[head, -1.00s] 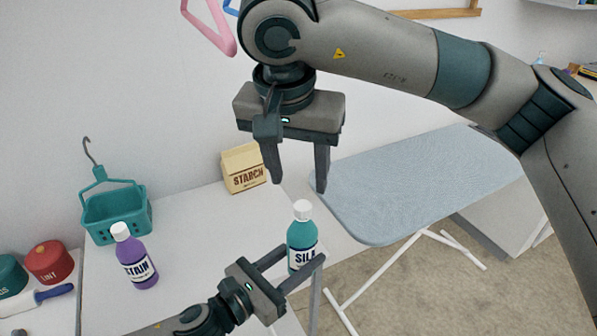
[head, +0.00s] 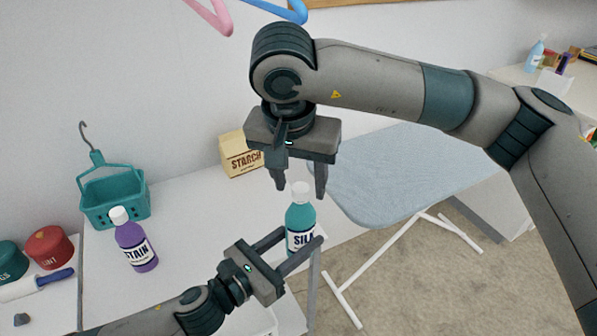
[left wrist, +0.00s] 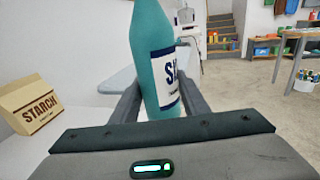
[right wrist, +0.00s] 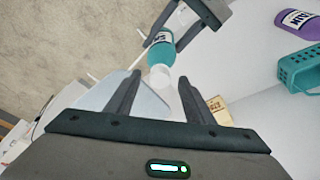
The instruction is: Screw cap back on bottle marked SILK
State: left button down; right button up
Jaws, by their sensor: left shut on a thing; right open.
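The teal SILK bottle (head: 298,222) stands upright near the right end of the white table. A white cap (head: 300,188) sits on its top; I cannot tell how tight it is. My left gripper (head: 302,240) is shut on the bottle's body, and the left wrist view shows the bottle (left wrist: 155,60) between its fingers. My right gripper (head: 300,193) is open and points down above the bottle, its fingertips around the cap's height. In the right wrist view the cap (right wrist: 163,77) appears between the open fingertips; contact is not visible.
A purple STAIN bottle (head: 136,245) and a teal basket (head: 113,208) stand left on the table (head: 190,215). A STARCH box (head: 240,157) is behind. An ironing board (head: 385,165) lies to the right. Pink (head: 212,17) and blue (head: 280,10) hangers hang above.

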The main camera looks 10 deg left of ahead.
grip_shut()
jog(key=shift+c, duration=0.3)
grip_release()
jog(key=shift+r, duration=0.15)
jog(key=shift+r, duration=2.15)
jog(key=shift+o, duration=0.2)
jog(key=shift+s+a+r, duration=0.2)
jog(key=shift+s+r, duration=0.85)
jog(key=shift+r, duration=0.3)
